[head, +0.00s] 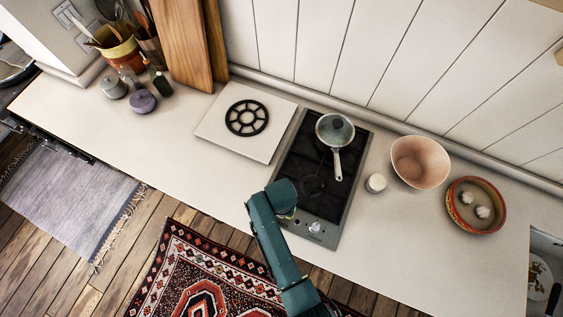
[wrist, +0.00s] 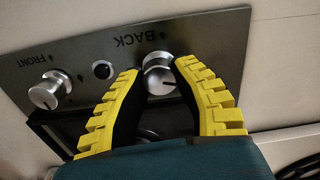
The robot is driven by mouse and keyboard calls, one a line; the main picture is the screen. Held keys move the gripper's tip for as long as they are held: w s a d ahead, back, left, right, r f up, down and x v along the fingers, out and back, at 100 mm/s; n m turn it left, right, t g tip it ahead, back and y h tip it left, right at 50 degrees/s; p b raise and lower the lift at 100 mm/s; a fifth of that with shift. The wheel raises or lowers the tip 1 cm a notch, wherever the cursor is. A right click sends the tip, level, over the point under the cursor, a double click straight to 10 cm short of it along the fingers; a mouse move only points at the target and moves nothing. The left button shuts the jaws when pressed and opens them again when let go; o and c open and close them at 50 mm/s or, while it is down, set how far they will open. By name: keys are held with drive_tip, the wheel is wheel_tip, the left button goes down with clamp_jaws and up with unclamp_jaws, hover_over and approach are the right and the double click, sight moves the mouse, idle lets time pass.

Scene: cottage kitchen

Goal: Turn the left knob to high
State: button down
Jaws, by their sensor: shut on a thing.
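The left knob (wrist: 159,77), a silver round knob under the upside-down label BACK, sits between the fingertips of my gripper (wrist: 157,69) in the wrist view. My gripper's yellow-edged fingers are shut on it, one on each side. A dark pointer mark seems to show on its face toward the lower right, but the setting is hard to read. In the head view my teal arm and gripper (head: 286,212) cover the left knob at the front left of the cooktop (head: 299,179). The other knob (wrist: 44,95), under FRONT, stands free; it shows in the head view too (head: 315,227).
A lidded saucepan (head: 335,130) stands on the back of the cooktop, its handle toward the front. A white shaker or cup (head: 376,183), a pink bowl (head: 420,161) and a dish (head: 468,221) stand to the right. A white board with a black trivet (head: 247,118) lies to the left.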

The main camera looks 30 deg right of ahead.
drive_tip(key=n+p, duration=0.1)
drive_tip(key=n, duration=0.4)
drive_tip(key=shift+w+n, duration=0.1)
drive_tip(key=shift+n, duration=0.3)
idle(0.4)
drive_tip(key=c, duration=0.7)
unclamp_jaws()
drive_tip(key=shift+w+p, duration=0.1)
drive_tip(key=shift+p, duration=0.2)
drive_tip(key=shift+c, duration=0.2)
wheel_tip(320, 180, up, 12)
